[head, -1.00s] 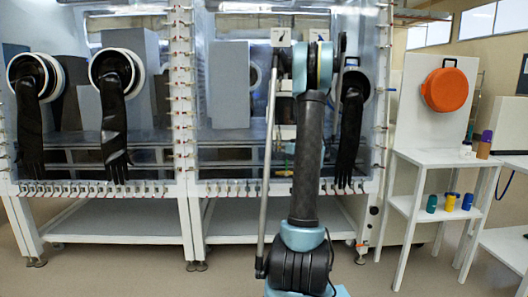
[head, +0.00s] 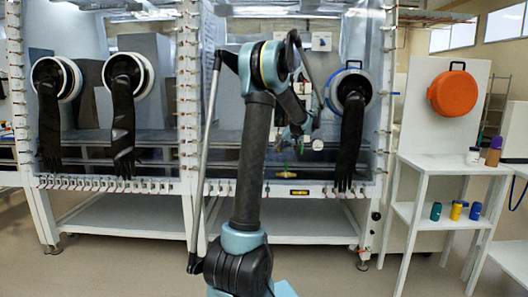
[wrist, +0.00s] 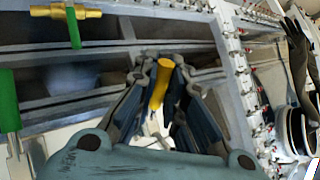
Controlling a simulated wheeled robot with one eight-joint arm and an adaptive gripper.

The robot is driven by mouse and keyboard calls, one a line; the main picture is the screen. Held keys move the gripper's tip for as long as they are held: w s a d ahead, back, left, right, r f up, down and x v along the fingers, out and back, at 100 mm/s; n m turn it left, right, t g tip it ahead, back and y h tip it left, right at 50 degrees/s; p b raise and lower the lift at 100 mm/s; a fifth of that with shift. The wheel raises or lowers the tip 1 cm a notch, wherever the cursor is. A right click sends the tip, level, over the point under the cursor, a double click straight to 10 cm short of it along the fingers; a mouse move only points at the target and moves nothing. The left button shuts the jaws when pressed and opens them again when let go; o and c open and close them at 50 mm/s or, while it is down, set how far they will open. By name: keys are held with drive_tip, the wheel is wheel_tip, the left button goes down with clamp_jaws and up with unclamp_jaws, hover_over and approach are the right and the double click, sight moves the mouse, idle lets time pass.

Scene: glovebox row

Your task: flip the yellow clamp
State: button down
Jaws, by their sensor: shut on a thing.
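The yellow clamp (wrist: 160,83) shows in the wrist view as a short yellow handle, pointing up and down the picture between my fingers. My gripper (wrist: 161,68) is shut on it, with one dark finger on each side. The clamp's base and lower end are hidden by my fingers and wrist. In the head view my gripper (head: 298,135) is in front of the right part of the glovebox, small and partly hidden by my arm. I cannot make out the clamp clearly there.
A brass valve with a green handle (wrist: 72,25) is at the upper left of the wrist view; another green handle (wrist: 9,100) is at its left edge. Red-tipped clamps (wrist: 238,62) line the frame. A black glove (head: 352,140) hangs right of my gripper.

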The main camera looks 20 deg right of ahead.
drive_tip(key=g, duration=0.1)
drive_tip(key=r+m+g, duration=0.1)
drive_tip(key=shift+s+r+g+y, duration=0.25)
drive_tip(key=shift+g+y, duration=0.15)
drive_tip(key=shift+s+r+m+g+y, duration=0.1)
drive_tip(key=shift+r+m+g+y, duration=0.3)
drive_tip(key=shift+g, duration=0.4)
drive_tip(key=shift+r, duration=0.2)
drive_tip(key=c, duration=1.6)
unclamp_jaws()
drive_tip(key=shift+c, duration=0.2)
drive_tip(key=shift+a, duration=0.15)
drive_tip(key=shift+g, duration=0.3)
drive_tip(key=shift+r, duration=0.1)
